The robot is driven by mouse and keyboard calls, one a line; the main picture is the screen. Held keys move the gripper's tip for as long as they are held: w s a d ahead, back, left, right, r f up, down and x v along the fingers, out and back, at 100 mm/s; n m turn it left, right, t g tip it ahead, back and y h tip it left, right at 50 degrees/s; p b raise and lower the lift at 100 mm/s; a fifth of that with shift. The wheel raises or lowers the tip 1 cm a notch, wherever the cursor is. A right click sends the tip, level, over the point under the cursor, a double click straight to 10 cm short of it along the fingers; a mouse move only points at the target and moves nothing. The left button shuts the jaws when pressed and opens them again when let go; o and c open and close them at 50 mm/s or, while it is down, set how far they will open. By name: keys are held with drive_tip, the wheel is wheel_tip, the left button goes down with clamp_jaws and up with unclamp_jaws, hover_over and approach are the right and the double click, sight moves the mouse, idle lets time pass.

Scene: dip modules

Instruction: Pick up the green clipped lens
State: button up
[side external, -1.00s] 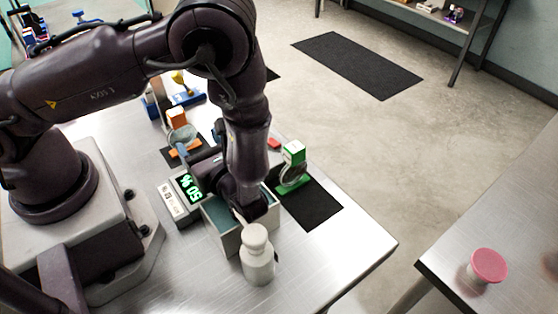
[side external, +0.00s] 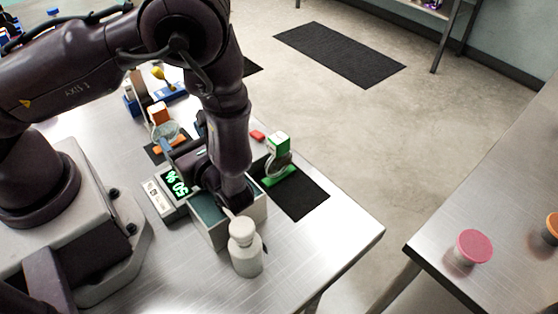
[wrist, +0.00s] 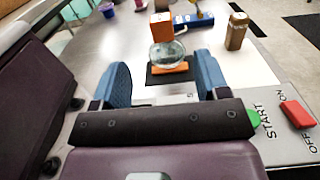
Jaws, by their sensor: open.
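The green clipped lens (side external: 278,165) stands on a black mat at the right of the table in the side view. It has a green base, a green and white block and a round clear lens. It does not show clearly in the wrist view. My gripper (wrist: 162,80) is open and empty, with two blue fingers apart. It is low over the table, left of the green lens and behind the open box in the side view, where the arm partly hides it. The wrist view faces an orange clipped lens (wrist: 163,27), beyond the fingertips.
An open box (side external: 256,214) and a white bottle (side external: 245,250) stand near my wrist. A display reading 50 % (side external: 176,184) is to the left. A blue stand (wrist: 192,22) and a brown bottle (wrist: 236,32) are beyond the fingers. The black mat's front (side external: 306,198) is clear.

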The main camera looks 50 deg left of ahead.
wheel_tip(320, 180, up, 8)
drive_tip(key=s+d+f+n+g+h, duration=0.1)
drive_tip(key=s+f+n+g+h, duration=0.1)
drive_tip(key=n+g+h, duration=0.6)
drive_tip(key=s+d+f+n+g+h, duration=0.1)
drive_tip(key=s+f+n+g+h, duration=0.15)
drive_tip(key=n+g+h, duration=0.55)
drive_tip(key=w+a+r+n+t+h, duration=0.1)
drive_tip(key=w+r+n+t+h, duration=0.1)
drive_tip(key=w+n+t+h, duration=0.7)
drive_tip(key=w+a+r+n+t+h, duration=0.1)
drive_tip(key=w+r+n+t+h, duration=0.1)
drive_tip(key=w+n+t+h, duration=0.65)
drive_tip(key=n+g+y, duration=0.2)
drive_tip(key=n, duration=0.1)
approach(274, 136)
drive_tip(key=shift+m+t, duration=0.25)
drive_tip(key=x, duration=0.6)
drive_tip(key=f+x, duration=0.1)
drive_tip(key=x, duration=0.5)
drive_tip(key=shift+w+f, duration=0.1)
drive_tip(key=shift+a, duration=0.1)
drive_tip(key=c, duration=1.2)
drive_tip(key=shift+c, duration=0.2)
